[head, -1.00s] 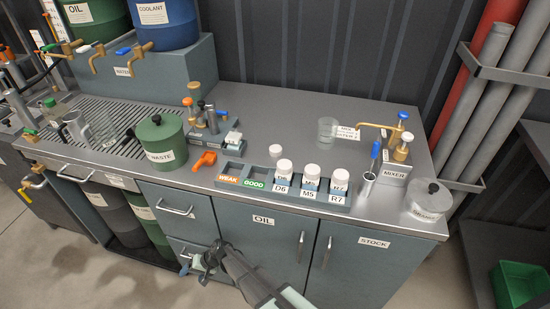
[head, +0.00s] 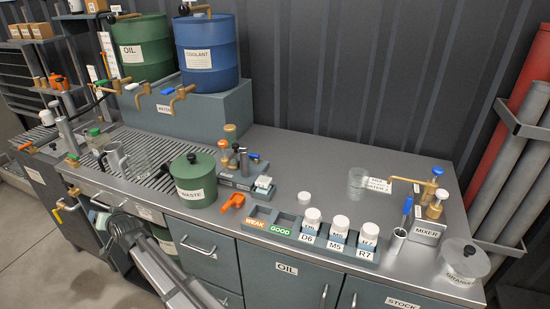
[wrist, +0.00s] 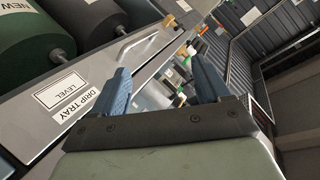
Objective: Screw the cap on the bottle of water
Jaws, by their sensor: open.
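I cannot tell for certain which thing is the bottle of water. A loose white cap (head: 304,197) lies on the counter behind the rack. Three white-capped bottles labelled D6 (head: 310,222), M5 (head: 338,230) and R7 (head: 367,238) stand in the rack. My gripper (wrist: 158,64) is open and empty in the wrist view, beside the cabinet front with the DRIP TRAY label (wrist: 70,123). In the head view my arm is low in front of the cabinet.
A green WASTE pot (head: 193,180), an orange clamp-like piece (head: 232,202), a clear beaker (head: 357,181) and the MIXER (head: 428,231) stand on the counter. Metal and glass mugs stand on the drain area. Barrels with taps stand behind. Free counter lies between the rack and the back wall.

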